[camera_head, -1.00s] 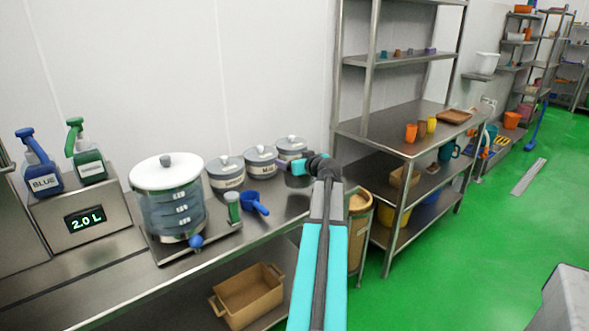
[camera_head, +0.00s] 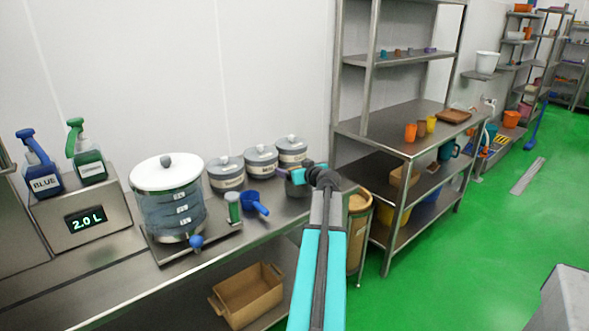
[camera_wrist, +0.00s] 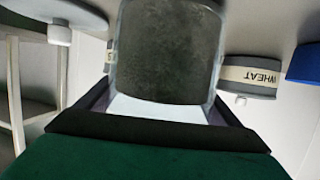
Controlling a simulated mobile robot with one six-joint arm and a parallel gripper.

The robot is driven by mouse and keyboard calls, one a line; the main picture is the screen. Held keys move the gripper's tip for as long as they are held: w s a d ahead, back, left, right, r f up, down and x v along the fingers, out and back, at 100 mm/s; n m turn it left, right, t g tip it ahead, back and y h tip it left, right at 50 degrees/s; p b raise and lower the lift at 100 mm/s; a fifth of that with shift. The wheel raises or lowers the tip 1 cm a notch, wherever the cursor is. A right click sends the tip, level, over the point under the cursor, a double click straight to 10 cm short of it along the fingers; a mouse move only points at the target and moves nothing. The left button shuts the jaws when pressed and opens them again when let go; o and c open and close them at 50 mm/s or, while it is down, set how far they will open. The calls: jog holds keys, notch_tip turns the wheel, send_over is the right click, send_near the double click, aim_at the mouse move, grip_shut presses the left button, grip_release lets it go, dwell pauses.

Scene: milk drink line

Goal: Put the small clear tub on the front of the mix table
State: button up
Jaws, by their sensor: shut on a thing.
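The small clear tub (camera_wrist: 165,55) is between my gripper's fingers in the wrist view. It has clear walls and looks dark grey inside. In the head view the tub (camera_head: 297,189) is a small dark shape, partly hidden by my wrist. My gripper (camera_head: 300,177) is shut on it over the right end of the long steel table (camera_head: 262,228). Whether the tub touches the tabletop cannot be told.
Grey labelled canisters (camera_head: 261,161) stand in a row along the wall, close behind my gripper. A blue scoop (camera_head: 254,203) and a large clear water tank (camera_head: 170,205) are to the left. A tan bin (camera_head: 358,235) stands beside the table's right end.

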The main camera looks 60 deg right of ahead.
jog(key=o, duration=1.8)
jog(key=shift+o, duration=0.2)
jog(key=shift+r, duration=0.1)
jog(key=shift+s+a, duration=0.2)
jog(key=shift+s, duration=0.05)
jog(key=b+v, duration=0.1)
jog(key=v, duration=1)
jog(key=shift+b, duration=0.3)
jog(key=shift+s+a+r, duration=0.1)
jog(key=shift+s+r, duration=0.05)
jog(key=shift+s, duration=0.05)
